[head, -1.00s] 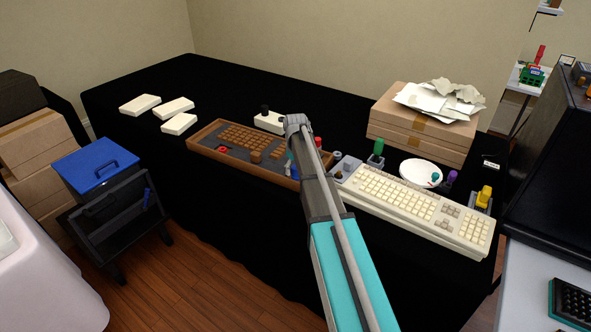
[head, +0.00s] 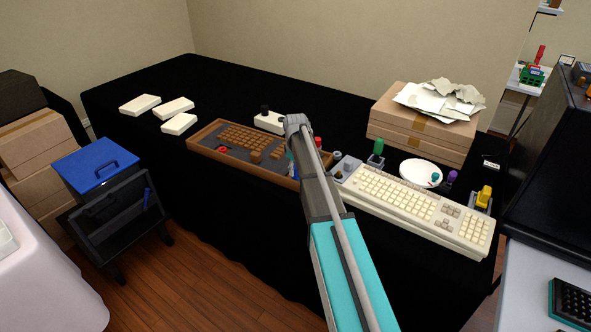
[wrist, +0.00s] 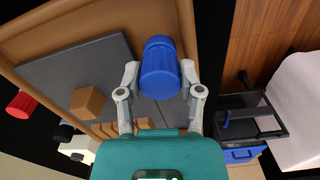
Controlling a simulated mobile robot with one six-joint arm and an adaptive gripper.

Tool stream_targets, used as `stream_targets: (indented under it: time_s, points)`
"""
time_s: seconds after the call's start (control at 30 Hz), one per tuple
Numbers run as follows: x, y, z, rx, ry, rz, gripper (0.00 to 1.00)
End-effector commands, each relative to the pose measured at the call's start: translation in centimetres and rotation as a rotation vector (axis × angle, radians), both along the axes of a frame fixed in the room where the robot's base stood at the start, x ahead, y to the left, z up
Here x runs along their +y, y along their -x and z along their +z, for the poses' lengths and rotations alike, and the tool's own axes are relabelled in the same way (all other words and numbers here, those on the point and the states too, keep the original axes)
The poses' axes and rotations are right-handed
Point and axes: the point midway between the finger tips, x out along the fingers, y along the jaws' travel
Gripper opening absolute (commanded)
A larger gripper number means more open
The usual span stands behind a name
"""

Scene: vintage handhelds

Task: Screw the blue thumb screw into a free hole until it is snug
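The blue thumb screw (wrist: 160,72) is between the two grey fingers of my gripper (wrist: 160,80) in the wrist view. The fingers press against its sides. Its lower end and any hole under it are hidden. In the head view my arm covers most of the gripper, and a little blue shows beside the arm (head: 291,170). The screw is over or by the near right part of the brown wood-framed keyboard case (head: 213,128). Whether it sits in a hole cannot be told.
In the case are a red knob (head: 222,149), a brown block (head: 256,156) and brown keys (head: 240,133). A cream keyboard (head: 400,200) is close on the right. A white box with a black knob (head: 270,122) stands behind.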

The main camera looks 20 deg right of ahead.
Motion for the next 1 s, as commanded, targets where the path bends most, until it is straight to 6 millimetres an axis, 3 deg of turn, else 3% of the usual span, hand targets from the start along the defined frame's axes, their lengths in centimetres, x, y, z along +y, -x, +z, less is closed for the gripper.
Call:
stream_targets:
  time_s: [0.03,0.17,0.2,0.67,1.0]
  points:
    - [0.0,0.01,-0.01,0.0,0.0,0.0,0.61]
    - [0.0,0.01,-0.01,0.0,0.0,0.0,0.85]
    - [0.01,0.0,-0.01,0.0,0.0,0.0,0.86]
    - [0.01,0.0,0.0,0.0,0.0,-0.007,0.86]
    - [0.0,0.0,0.0,0.0,0.0,-0.117,0.86]
